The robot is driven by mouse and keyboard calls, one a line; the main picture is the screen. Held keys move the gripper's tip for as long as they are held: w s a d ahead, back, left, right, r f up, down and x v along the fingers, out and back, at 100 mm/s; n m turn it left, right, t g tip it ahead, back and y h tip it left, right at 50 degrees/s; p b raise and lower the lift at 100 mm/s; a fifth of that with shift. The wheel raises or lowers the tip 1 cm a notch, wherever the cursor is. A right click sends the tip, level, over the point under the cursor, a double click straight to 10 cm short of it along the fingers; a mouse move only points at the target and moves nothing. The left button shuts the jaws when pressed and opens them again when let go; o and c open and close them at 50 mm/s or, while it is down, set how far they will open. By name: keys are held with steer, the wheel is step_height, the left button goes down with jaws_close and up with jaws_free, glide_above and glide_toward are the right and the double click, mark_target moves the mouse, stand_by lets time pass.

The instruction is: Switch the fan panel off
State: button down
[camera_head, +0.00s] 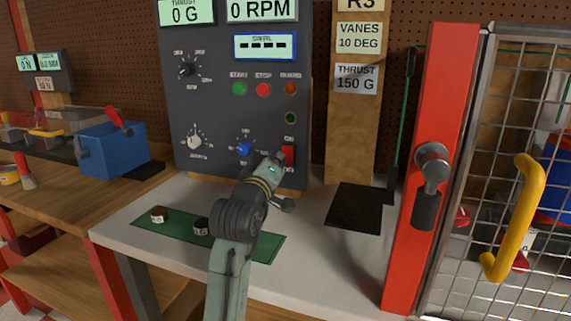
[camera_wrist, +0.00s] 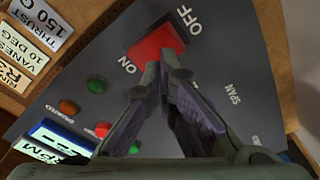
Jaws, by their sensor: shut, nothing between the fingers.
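The dark grey fan panel (camera_head: 218,110) stands upright at the back of the bench. Its red rocker switch (camera_head: 288,154) sits at the lower right, with ON above it. In the wrist view the red switch (camera_wrist: 158,50) lies between the words ON and OFF. My gripper (camera_head: 280,157) is shut and empty, with its tips at the switch. In the wrist view the fingertips (camera_wrist: 164,68) overlap the edge of the switch on the side facing me; I cannot tell whether they touch it. The panel displays read 0 G and 0 RPM, and a lower display shows dashes.
Green, red and orange buttons (camera_head: 263,89) and several knobs share the panel. A green mat (camera_head: 180,228) with small round pieces lies below. A red post (camera_head: 430,160) and a mesh door with a yellow handle (camera_head: 515,215) stand at right.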

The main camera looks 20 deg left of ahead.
steer(key=shift+w+f, duration=0.2)
steer(key=shift+w, duration=0.45)
stand_by(0.6)
steer(key=shift+w+d+r, duration=0.1)
stand_by(0.6)
steer(key=shift+s+r+p, duration=0.1)
steer(key=shift+s+p, duration=0.3)
steer(key=shift+s, duration=0.35)
steer(key=shift+s+r+p, duration=0.3)
steer(key=shift+s+r, duration=0.05)
steer(key=shift+s, duration=0.45)
steer(key=shift+s+r+p, duration=0.35)
steer(key=shift+s, duration=0.4)
steer(key=shift+s+r+p, duration=0.3)
steer(key=shift+s+r, duration=0.05)
steer(key=shift+s, duration=0.45)
steer(key=shift+a+r, duration=0.1)
steer(key=shift+a, duration=0.1)
